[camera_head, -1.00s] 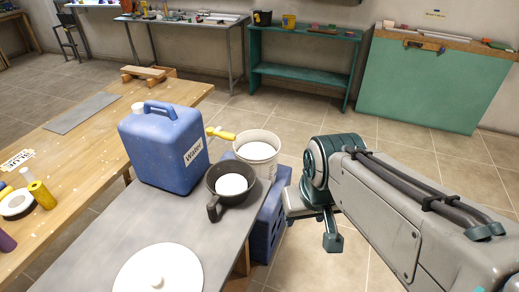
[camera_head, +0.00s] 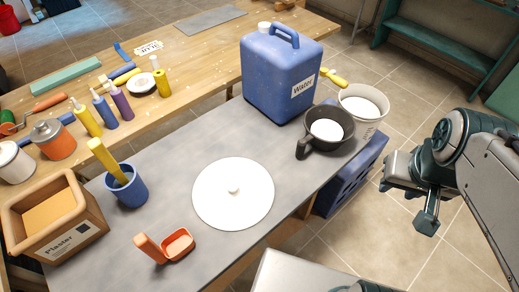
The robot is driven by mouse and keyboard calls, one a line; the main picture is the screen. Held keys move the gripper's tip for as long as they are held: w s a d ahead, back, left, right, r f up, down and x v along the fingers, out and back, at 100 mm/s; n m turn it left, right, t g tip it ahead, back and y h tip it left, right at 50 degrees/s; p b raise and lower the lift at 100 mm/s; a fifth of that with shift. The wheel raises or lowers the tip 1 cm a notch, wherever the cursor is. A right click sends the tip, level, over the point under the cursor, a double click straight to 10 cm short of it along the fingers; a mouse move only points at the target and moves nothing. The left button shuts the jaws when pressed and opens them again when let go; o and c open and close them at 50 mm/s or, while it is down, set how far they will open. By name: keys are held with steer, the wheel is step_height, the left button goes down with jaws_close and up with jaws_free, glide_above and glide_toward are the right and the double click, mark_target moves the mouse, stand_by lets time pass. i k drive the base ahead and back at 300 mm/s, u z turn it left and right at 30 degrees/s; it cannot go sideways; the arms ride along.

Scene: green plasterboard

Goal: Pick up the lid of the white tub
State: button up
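A round white lid (camera_head: 233,205) with a small knob in its middle lies level over the grey worktop in the centre. From this high angle it hides whatever is under it, so I cannot see the tub's wall. My gripper (camera_head: 408,205) hangs in the air at the right, over the floor beyond the worktop's edge. It is well apart from the lid and appears to hold nothing. Its fingers are not clear enough to tell whether they are open or shut.
A blue water canister (camera_head: 280,85), a dark pan (camera_head: 308,146) and a white bucket (camera_head: 366,125) stand behind the lid. A blue crate (camera_head: 352,178) is below.

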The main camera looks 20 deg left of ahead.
mark_target(235, 194)
steer(key=u, duration=0.35)
steer(key=k, duration=0.4)
steer(key=u, duration=1.05)
steer(key=i, duration=0.15)
